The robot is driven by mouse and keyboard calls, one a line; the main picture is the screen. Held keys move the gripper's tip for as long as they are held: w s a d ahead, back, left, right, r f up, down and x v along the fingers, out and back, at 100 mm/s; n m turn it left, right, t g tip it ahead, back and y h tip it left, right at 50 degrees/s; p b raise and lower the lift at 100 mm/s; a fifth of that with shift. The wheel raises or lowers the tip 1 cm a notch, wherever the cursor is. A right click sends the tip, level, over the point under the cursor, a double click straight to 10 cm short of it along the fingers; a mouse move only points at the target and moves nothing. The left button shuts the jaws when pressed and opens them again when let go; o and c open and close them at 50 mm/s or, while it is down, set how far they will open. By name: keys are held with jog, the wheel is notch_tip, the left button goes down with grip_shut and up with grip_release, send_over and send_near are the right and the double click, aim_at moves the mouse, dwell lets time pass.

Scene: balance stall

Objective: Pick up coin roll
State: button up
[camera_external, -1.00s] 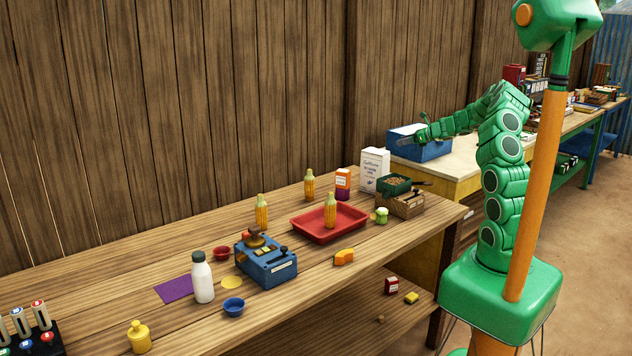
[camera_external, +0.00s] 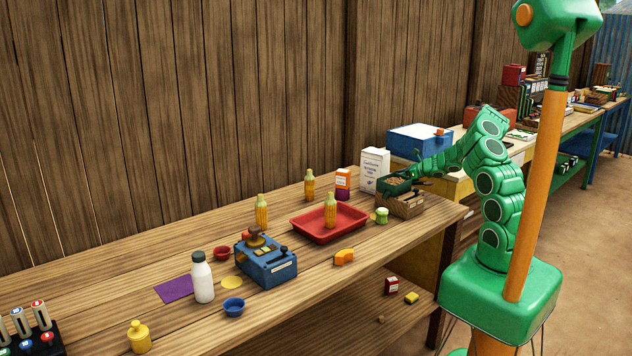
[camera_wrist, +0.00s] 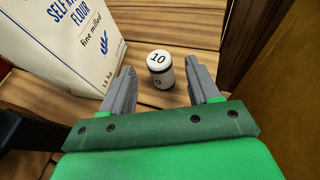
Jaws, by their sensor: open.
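In the wrist view, the coin roll (camera_wrist: 160,68) is a small white cylinder with dark bands and a 10 on its top. It stands upright on brown planks. My gripper (camera_wrist: 159,75) is open, with one grey finger on each side of the roll's near part. I see gaps between the fingers and the roll. I cannot make out the coin roll there.
A white flour packet (camera_wrist: 62,45) stands close left of the roll; it also shows in the external view (camera_external: 374,168). A dark part juts in at the wrist view's left. A wooden panel (camera_wrist: 285,85) stands right.

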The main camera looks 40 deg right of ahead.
jog(key=shift+x, duration=2.9)
jog(key=shift+s+f, duration=0.1)
jog(key=shift+f, duration=0.1)
grip_shut()
